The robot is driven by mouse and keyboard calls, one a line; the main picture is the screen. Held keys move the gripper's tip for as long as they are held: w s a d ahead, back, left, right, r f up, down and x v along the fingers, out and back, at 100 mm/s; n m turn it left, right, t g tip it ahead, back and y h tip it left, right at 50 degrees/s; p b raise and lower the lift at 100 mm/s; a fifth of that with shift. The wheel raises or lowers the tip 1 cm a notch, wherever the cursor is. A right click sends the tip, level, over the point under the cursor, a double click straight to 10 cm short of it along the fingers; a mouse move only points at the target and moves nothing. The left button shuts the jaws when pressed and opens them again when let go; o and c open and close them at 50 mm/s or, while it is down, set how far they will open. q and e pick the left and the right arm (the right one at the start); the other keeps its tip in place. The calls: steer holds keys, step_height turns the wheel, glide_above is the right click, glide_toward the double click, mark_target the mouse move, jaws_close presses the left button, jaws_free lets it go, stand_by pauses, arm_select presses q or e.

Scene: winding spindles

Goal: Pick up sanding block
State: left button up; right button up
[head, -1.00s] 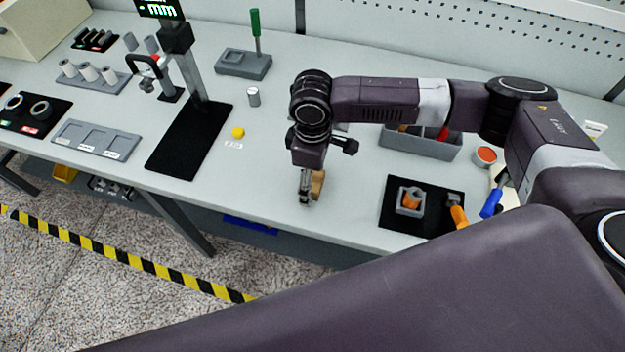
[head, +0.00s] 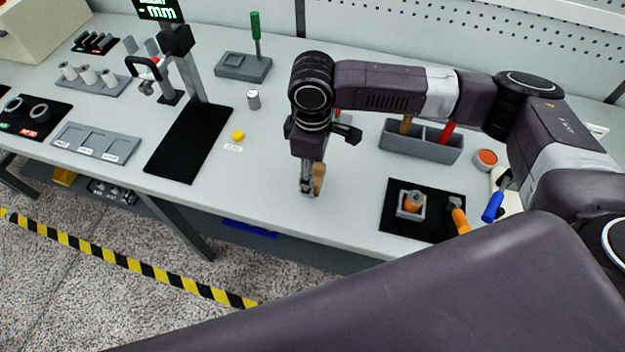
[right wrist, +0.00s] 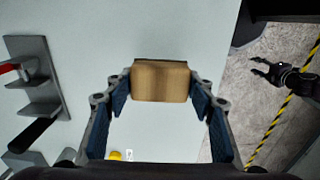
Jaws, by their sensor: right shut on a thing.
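The sanding block (right wrist: 161,81) is a tan wooden block with a dark layer along its far edge. In the right wrist view it sits between the fingertips of my right gripper (right wrist: 161,88), which is shut on it. In the head view, my right gripper (head: 311,190) points down over the front middle of the bench, and the block (head: 319,178) shows partly behind its fingers. I cannot tell the gap between block and bench. My left gripper (right wrist: 264,68) shows small in the right wrist view, over the floor, with its fingers apart and empty.
A black mat (head: 390,222) with a grey holder and an orange-handled tool lies right of the gripper. A grey bin (head: 421,150) stands behind. A yellow piece (head: 238,135) and a metal cylinder (head: 253,99) are to the left. The bench front edge is close.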

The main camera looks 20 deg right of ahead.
step_height(320, 180, up, 16)
steer(key=b, duration=0.1)
steer(key=shift+b, duration=0.4)
steer(key=shift+r, duration=0.1)
